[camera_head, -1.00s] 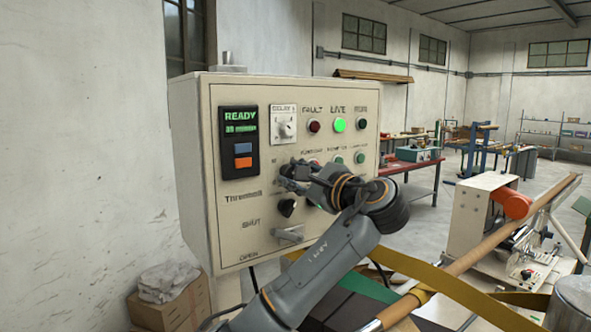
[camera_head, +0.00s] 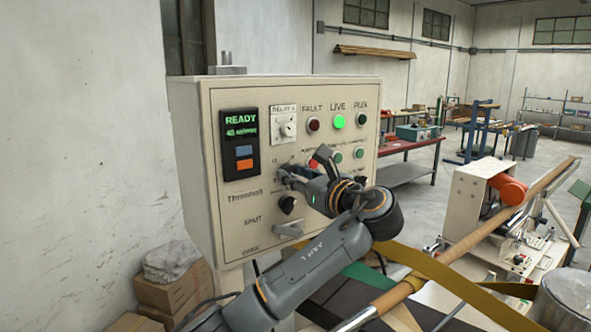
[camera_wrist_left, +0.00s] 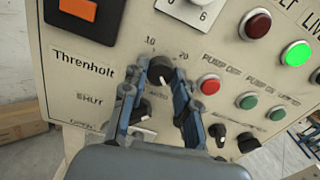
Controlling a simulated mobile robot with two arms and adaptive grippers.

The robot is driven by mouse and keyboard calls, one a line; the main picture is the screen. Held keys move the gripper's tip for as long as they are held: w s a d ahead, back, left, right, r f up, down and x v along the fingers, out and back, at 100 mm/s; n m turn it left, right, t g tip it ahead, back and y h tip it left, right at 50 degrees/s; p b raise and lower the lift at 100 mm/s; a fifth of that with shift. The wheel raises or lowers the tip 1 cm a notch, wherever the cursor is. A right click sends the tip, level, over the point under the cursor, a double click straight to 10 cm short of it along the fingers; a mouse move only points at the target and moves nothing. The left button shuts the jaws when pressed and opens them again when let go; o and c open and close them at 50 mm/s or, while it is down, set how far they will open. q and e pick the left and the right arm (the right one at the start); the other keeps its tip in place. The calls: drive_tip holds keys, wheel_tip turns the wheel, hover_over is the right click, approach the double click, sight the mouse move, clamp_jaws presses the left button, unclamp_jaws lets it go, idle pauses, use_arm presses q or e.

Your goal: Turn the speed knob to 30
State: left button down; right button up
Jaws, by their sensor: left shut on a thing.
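The black speed knob (camera_wrist_left: 161,70) sits on the cream control panel, with scale marks 10 and 20 above it in the left wrist view. My left gripper (camera_wrist_left: 157,84) has its two blue-grey fingers on either side of this knob and is shut on it. In the head view my left gripper (camera_head: 287,172) reaches the panel from the lower right and hides most of the knob. The dark display (camera_head: 240,130) reads READY in green. The smaller line under it looks like 40 but is blurred. My right gripper is not in view.
Another black knob (camera_head: 287,204) and a grey lever (camera_head: 289,229) sit just below. A delay dial (camera_head: 284,128), a lit green LIVE lamp (camera_head: 339,121) and red and green buttons surround the gripper. A winder with a long roller (camera_head: 510,215) stands at right.

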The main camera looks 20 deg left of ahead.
use_arm(q)
drive_tip(key=shift+f, duration=0.2)
idle(0.3)
drive_tip(key=c, duration=1)
unclamp_jaws()
drive_tip(key=shift+r, duration=0.1)
drive_tip(key=v, duration=1.2)
